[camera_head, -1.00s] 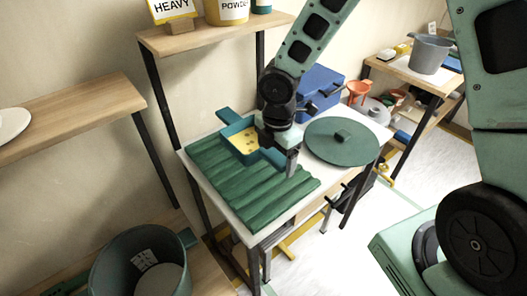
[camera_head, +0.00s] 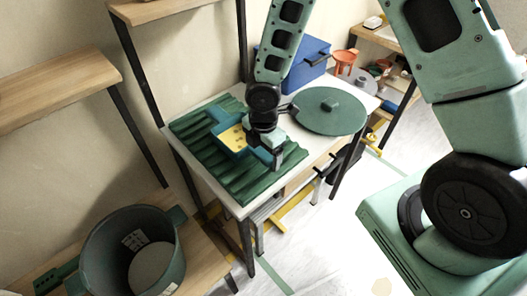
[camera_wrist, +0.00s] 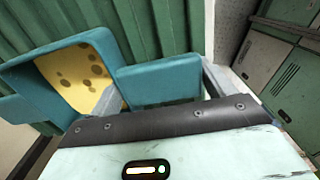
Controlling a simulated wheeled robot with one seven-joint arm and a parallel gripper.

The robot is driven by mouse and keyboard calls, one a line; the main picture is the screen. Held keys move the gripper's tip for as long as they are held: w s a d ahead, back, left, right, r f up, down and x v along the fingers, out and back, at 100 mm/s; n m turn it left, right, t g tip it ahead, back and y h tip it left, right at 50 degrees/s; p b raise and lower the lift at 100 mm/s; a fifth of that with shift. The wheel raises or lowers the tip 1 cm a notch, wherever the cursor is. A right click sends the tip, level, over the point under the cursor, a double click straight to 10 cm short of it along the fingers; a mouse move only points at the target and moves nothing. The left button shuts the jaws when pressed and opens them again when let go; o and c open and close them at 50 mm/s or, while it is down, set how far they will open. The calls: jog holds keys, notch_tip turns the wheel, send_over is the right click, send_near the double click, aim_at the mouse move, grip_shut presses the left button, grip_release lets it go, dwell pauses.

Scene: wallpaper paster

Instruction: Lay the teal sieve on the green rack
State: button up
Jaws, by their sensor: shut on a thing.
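The teal sieve (camera_head: 222,126) has a square frame with a yellow spotted bottom and a handle at each end. In the head view it is over the middle of the green rack (camera_head: 253,187), a ribbed sheet on the white table. My gripper (camera_head: 277,158) is shut on the sieve's near handle. In the wrist view the teal handle (camera_wrist: 160,80) is between my fingers (camera_wrist: 162,95), and the green ribs (camera_wrist: 150,30) show right behind the sieve. The sieve looks flat and very close to the rack; I cannot tell whether it touches.
A round green lid (camera_head: 329,110) lies to the right on the same table (camera_head: 207,101), close to my arm. A blue box (camera_head: 305,65) stands behind it. A large green pot (camera_head: 131,254) stands on a wooden surface at lower left.

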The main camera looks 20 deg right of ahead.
jog(key=shift+f, duration=0.2)
jog(key=o, duration=1.1)
jog(key=shift+r, duration=0.15)
notch_tip(320, 180, up, 11)
jog(key=p, duration=0.2)
jog(key=s+a+r+m, duration=0.2)
jog(key=s+r+m, duration=0.2)
jog(key=s, duration=0.2)
jog(key=s+a+r+m, duration=0.2)
jog(key=s+r+m, duration=0.3)
jog(key=s, duration=0.2)
jog(key=s+a+r+m, duration=0.2)
jog(key=s+r+m, duration=0.2)
jog(key=s, duration=0.3)
jog(key=shift+s+a+r+m+y, duration=0.25)
jog(key=shift+r+m+y, duration=0.1)
jog(key=shift+m, duration=0.15)
